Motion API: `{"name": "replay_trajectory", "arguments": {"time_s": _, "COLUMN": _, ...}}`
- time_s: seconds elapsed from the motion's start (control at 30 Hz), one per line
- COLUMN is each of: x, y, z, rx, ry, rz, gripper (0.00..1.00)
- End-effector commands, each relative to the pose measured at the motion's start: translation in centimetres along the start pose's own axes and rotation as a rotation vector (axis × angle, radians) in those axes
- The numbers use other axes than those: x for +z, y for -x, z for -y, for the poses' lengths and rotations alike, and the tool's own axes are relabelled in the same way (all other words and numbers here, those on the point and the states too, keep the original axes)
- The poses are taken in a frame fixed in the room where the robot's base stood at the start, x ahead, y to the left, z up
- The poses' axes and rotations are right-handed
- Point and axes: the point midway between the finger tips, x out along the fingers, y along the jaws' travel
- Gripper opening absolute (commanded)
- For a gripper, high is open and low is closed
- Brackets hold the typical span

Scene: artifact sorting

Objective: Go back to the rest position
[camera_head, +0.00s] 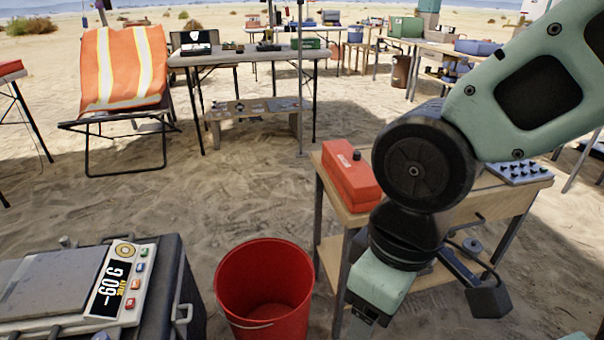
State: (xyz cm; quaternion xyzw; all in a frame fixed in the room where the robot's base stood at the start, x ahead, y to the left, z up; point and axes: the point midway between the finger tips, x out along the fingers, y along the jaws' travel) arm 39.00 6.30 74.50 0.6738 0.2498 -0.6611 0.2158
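My arm reaches in from the upper right and bends down at a dark round joint. My gripper (365,318) is at the lower end of the arm, in front of the wooden workbench and to the right of the red bucket. Its fingertips do not show clearly, so I cannot tell whether it is open or shut, or whether it holds anything.
A red bucket (264,322) stands on the sand, its visible inside empty. A wooden workbench (333,190) carries a red box (350,178). Open sand lies beyond the bucket.

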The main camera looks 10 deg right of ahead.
Motion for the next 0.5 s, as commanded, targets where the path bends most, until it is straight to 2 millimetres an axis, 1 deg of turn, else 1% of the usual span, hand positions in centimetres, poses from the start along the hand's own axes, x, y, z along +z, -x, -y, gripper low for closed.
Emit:
{"name": "replay_trajectory", "arguments": {"time_s": 0.03, "x": -0.1, "y": 2.0, "z": 0.1, "rx": 0.000, "ry": -0.001, "rz": 0.000, "gripper": 0.70}}
{"name": "replay_trajectory", "arguments": {"time_s": 0.17, "x": -0.2, "y": 5.7, "z": 0.2, "rx": 0.000, "ry": -0.001, "rz": 0.000, "gripper": 0.70}}
{"name": "replay_trajectory", "arguments": {"time_s": 0.3, "x": -0.3, "y": 10.2, "z": 0.4, "rx": -0.001, "ry": -0.002, "rz": 0.000, "gripper": 0.70}}
{"name": "replay_trajectory", "arguments": {"time_s": 0.47, "x": -0.5, "y": 15.1, "z": 0.6, "rx": -0.001, "ry": -0.003, "rz": 0.001, "gripper": 0.70}}
{"name": "replay_trajectory", "arguments": {"time_s": 0.5, "x": -0.5, "y": 16.4, "z": 0.6, "rx": -0.001, "ry": -0.003, "rz": 0.001, "gripper": 0.70}}
